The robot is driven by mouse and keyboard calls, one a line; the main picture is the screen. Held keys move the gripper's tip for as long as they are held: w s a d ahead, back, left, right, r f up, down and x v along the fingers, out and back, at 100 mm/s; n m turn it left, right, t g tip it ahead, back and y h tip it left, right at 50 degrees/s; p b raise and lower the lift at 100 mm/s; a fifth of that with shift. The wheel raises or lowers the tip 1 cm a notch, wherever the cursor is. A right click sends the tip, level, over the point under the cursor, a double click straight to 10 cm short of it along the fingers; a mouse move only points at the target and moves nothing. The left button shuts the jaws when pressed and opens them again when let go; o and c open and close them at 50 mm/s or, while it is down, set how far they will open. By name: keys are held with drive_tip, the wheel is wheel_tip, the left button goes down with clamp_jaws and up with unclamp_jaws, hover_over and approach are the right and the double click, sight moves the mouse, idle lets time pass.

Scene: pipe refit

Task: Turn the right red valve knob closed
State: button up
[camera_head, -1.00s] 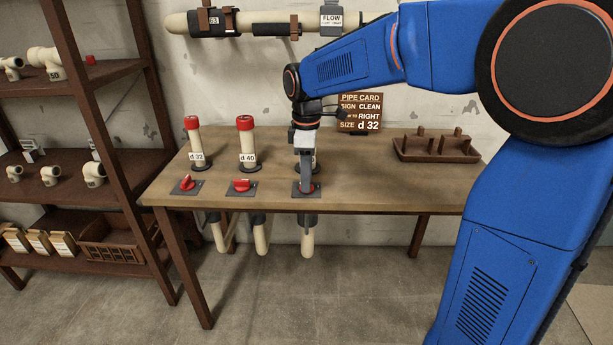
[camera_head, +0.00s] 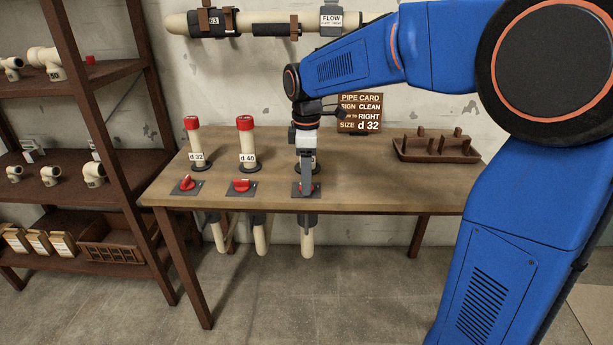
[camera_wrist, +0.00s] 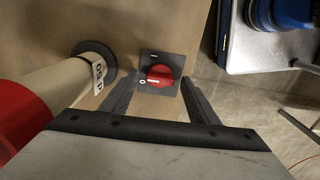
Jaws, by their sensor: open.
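The right red valve knob (camera_wrist: 160,76) sits on a dark square plate with a 0 mark and an I mark. Its white pointer line lies toward the 0 mark in the wrist view. My gripper (camera_wrist: 158,88) is open, with one finger on each side of the knob; I cannot tell whether either finger touches it. In the head view my gripper (camera_head: 305,189) points down over the right valve plate and hides most of the knob. The middle red knob (camera_head: 241,184) and the left red knob (camera_head: 186,183) are on plates further left.
A red-capped pipe labelled d 40 (camera_head: 247,143) and one labelled d 32 (camera_head: 195,143) stand behind the knobs. Another pipe behind my gripper is mostly hidden. A brown tray (camera_head: 430,157) is at the right of the table (camera_head: 390,190). A pipe card (camera_head: 361,112) stands at the back.

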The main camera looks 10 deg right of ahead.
wheel_tip(320, 180, up, 17)
drive_tip(key=shift+r, duration=0.2)
idle(0.5)
drive_tip(key=s+d+f+m+t, duration=0.1)
drive_tip(key=s+d+f+m, duration=0.25)
drive_tip(key=s, duration=0.45)
drive_tip(key=s+d+f+m+t, duration=0.1)
drive_tip(key=s+d+f+m, duration=0.3)
drive_tip(key=s, duration=0.3)
drive_tip(key=s+d+f+m+t, duration=0.1)
drive_tip(key=s+d+f+m, duration=0.1)
drive_tip(key=s+f+m, duration=0.2)
drive_tip(key=s+d+f+m+t, duration=0.1)
drive_tip(key=s+d+f+m, duration=0.2)
drive_tip(key=s+f, duration=0.5)
drive_tip(key=shift+s+f+m+t, duration=0.35)
drive_tip(key=shift+s+t, duration=0.05)
drive_tip(key=shift+s, duration=0.7)
